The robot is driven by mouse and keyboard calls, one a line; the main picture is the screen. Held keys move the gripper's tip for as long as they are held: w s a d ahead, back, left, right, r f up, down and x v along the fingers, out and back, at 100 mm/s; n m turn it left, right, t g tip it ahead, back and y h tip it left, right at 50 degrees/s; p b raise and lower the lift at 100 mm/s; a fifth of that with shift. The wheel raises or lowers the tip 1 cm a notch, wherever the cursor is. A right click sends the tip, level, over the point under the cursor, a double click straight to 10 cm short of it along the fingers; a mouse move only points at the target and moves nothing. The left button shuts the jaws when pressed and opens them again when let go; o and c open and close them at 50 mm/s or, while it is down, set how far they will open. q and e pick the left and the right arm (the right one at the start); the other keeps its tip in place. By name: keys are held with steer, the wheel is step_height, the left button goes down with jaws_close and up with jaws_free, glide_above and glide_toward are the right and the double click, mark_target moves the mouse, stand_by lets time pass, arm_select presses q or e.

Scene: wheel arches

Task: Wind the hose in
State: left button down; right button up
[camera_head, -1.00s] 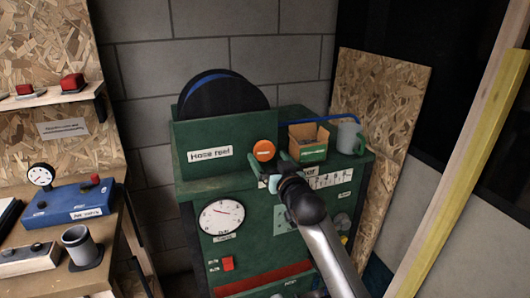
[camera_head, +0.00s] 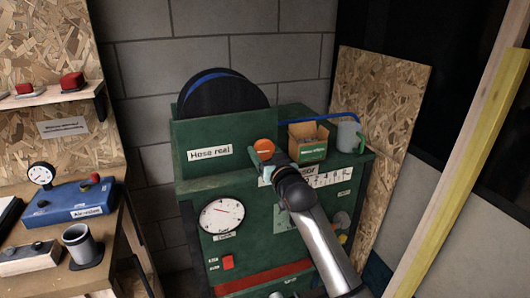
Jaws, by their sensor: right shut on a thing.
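The hose reel (camera_head: 222,92) is a dark disc with a blue band, upright behind a green panel labelled "Hose reel" (camera_head: 209,153). An orange round knob (camera_head: 264,146) is at the right end of this panel, on the green cabinet (camera_head: 184,187). My right gripper (camera_head: 261,160) reaches in from the lower right and is shut at the orange knob's handle. The wrist hides much of the grip and part of the ruled label behind it. A blue hose (camera_head: 345,117) runs along the back right of the cabinet top. My left gripper is not in view.
A cardboard box with a green front (camera_head: 308,141) and a grey mug (camera_head: 348,136) stand close right of my right gripper. A round dial (camera_head: 221,215) and a red switch (camera_head: 228,262) are on the cabinet front. A workbench (camera_head: 118,240) is at left.

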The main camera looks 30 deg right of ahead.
steer(key=c, duration=0.7)
steer(key=shift+r+m+p, duration=0.15)
steer(key=shift+m+p, duration=0.75)
steer(key=shift+m, duration=0.7)
steer(key=shift+f, duration=0.2)
steer(key=o, duration=1.3)
steer(key=v, duration=1.2)
steer(key=shift+s+b, duration=0.3)
steer(key=shift+b, duration=0.15)
